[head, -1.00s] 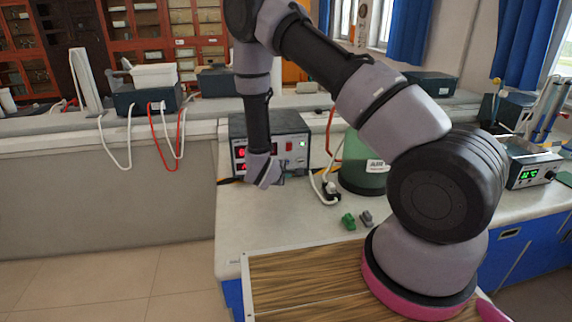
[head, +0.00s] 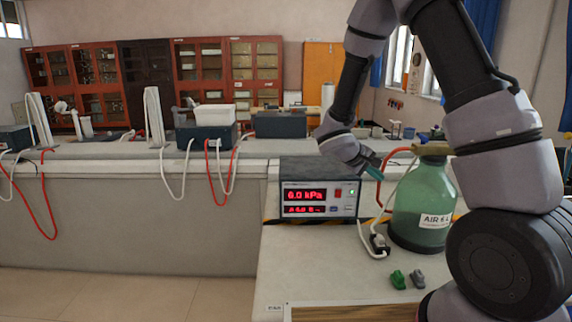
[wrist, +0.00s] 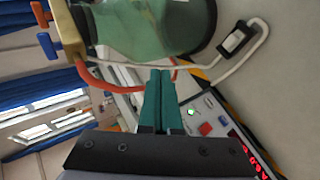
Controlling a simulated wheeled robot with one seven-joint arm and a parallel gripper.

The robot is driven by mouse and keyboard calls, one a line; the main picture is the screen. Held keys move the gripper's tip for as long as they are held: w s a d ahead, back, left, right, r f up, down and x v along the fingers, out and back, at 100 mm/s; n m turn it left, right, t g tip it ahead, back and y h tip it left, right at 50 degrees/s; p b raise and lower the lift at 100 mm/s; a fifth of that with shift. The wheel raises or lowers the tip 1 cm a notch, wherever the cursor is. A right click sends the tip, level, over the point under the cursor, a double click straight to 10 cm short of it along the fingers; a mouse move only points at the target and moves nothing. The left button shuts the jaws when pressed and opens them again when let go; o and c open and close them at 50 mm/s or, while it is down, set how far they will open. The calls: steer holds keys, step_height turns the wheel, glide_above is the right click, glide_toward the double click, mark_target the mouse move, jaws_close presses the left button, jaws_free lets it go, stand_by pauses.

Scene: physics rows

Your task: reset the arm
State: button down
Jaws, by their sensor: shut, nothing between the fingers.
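My arm rises on the right of the head view and bends down to my gripper (head: 372,168), which is above and behind the top right corner of the pressure meter in the picture. In the wrist view the teal fingers (wrist: 159,100) lie together with nothing between them. The pressure meter (head: 318,200) has red digits reading 6.0 kPa. A green glass bottle (head: 424,200) labelled AIR stands just right of the gripper. The bottle also shows at the top of the wrist view (wrist: 150,25). The gripper appears clear of both, though the exact gap is hard to tell.
A green clip (head: 398,279) and a grey clip (head: 417,279) lie on the worktop in front of the bottle. The worktop left of the clips (head: 310,260) is bare.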

steer(key=s+d+r+m+g+y, duration=0.35)
steer(key=s+r+m, duration=0.25)
steer(key=s+r, duration=0.65)
steer(key=s+a+r+m+t+y, duration=0.3)
steer(key=s+a+r+t+y, duration=0.3)
steer(key=s+r, duration=0.5)
steer(key=shift+s+a+r+y, duration=0.2)
steer(key=shift+a+r+y, duration=0.45)
steer(key=shift+r+y, duration=0.15)
